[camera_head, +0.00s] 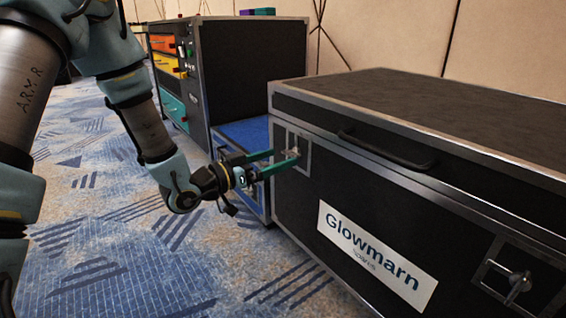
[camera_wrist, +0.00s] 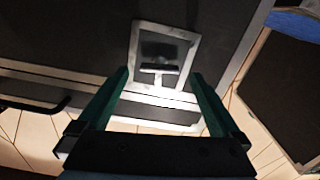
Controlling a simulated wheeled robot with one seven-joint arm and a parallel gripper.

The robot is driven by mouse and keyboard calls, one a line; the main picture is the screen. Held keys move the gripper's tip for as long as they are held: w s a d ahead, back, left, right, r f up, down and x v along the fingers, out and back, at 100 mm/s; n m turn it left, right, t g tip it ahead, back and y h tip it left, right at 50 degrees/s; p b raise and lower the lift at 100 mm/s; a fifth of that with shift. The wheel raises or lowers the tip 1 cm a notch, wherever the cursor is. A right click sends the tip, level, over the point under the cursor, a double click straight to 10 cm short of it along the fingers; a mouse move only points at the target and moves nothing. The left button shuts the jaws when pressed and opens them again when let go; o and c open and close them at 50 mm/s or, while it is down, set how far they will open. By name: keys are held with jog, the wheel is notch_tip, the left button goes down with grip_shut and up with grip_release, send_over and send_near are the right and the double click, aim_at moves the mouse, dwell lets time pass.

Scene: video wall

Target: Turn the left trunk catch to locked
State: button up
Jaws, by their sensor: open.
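The black trunk (camera_head: 380,170) with metal edges and a "Glowmarn" label fills the right of the head view. Its left catch (camera_head: 293,152) is at the trunk's front left corner, partly covered by my gripper. In the wrist view this catch (camera_wrist: 158,70) shows as a pale metal frame with a dark recess and a T-shaped handle. My gripper (camera_head: 284,162) has green fingers, spread open, at the left catch. In the wrist view the fingers (camera_wrist: 162,85) lie either side of the handle's lower part, with nothing held. Whether they touch the catch is unclear.
A right catch (camera_head: 515,285) sits at the trunk's lower right, and a carry handle (camera_head: 388,150) lies between the catches. A blue-topped case (camera_head: 243,133) and a cabinet with coloured drawers (camera_head: 250,65) stand behind. Patterned carpet (camera_head: 150,265) is clear at the front left.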

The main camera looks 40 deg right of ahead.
jog(key=shift+s+d, duration=0.1)
jog(key=shift+d, duration=1.1)
jog(key=c, duration=1.4)
jog(key=shift+m, duration=0.8)
jog(key=o, duration=1.4)
jog(key=a+p, duration=0.3)
jog(key=a, duration=0.8)
jog(key=shift+w+p, duration=0.3)
jog(key=shift+p, duration=0.05)
